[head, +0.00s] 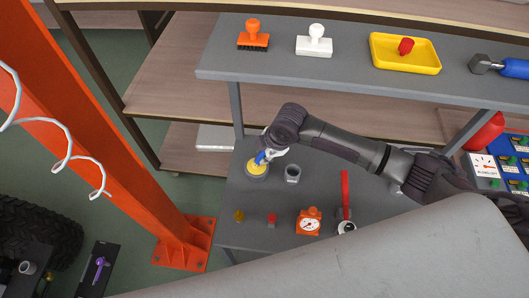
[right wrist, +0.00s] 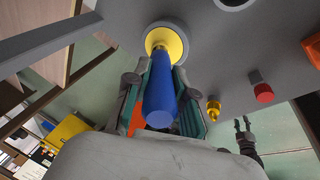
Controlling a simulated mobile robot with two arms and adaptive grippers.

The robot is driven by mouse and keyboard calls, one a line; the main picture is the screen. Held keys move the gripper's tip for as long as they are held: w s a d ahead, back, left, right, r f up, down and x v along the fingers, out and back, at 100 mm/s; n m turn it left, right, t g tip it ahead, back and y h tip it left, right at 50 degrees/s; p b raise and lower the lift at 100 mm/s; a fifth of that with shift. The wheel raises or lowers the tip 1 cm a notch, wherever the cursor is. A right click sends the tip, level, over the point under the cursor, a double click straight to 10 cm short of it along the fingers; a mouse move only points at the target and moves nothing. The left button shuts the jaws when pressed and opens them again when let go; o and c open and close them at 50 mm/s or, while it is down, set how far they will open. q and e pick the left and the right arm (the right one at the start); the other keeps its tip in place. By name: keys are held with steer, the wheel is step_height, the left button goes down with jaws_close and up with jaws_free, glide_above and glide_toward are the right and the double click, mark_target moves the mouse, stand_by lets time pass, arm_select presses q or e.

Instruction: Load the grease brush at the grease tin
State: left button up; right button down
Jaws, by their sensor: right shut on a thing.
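My right gripper (head: 268,155) is shut on the blue handle of the grease brush (head: 261,157). In the right wrist view the blue handle (right wrist: 160,101) sits between the two fingers (right wrist: 162,88) of this gripper. The grease tin (head: 257,172) is a grey round tin with a yellow top, at the left of the lower grey shelf. In the right wrist view the far end of the brush is over the yellow grease (right wrist: 157,36). The brush's bristles are hidden, so I cannot tell how deep they reach. My left gripper does not show in the head view.
A grey cup (head: 292,174) stands just right of the tin. A gold part (head: 239,216), a red part (head: 271,220) and an orange gauge (head: 309,221) stand nearer. An orange post (head: 115,145) rises at left.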

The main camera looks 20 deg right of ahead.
steer(key=shift+s+f+p, duration=0.1)
steer(key=shift+f+p, duration=0.05)
steer(key=shift+p, duration=0.15)
stand_by(1.3)
step_height(320, 180, up, 7)
steer(key=p, duration=0.7)
steer(key=shift+p, duration=0.3)
stand_by(0.6)
